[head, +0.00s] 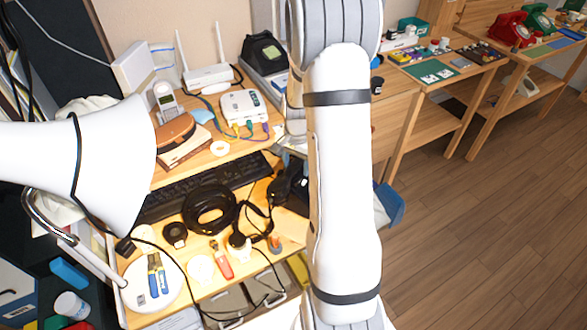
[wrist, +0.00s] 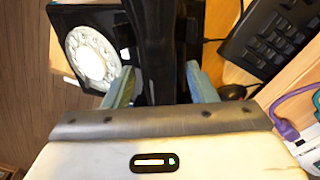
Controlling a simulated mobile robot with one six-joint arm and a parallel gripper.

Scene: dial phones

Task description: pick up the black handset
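The black handset (wrist: 165,45) runs up the middle of the wrist view, dark and close to the camera. My gripper (wrist: 160,78) has its two pale teal fingers apart, one on each side of the handset. I see no clear grip on it, and contact at the fingertips is hard to make out. A black phone body with a white rotary dial (wrist: 92,55) lies to the left, partly behind the handset. In the head view, part of a black phone (head: 288,184) shows beside my arm, which hides the gripper and most of that phone.
A black keyboard (head: 235,175), a coil of black cable (head: 209,222) and small tools crowd the desk left of my arm. A white lamp shade (head: 75,165) stands at the left. Floor is clear at right.

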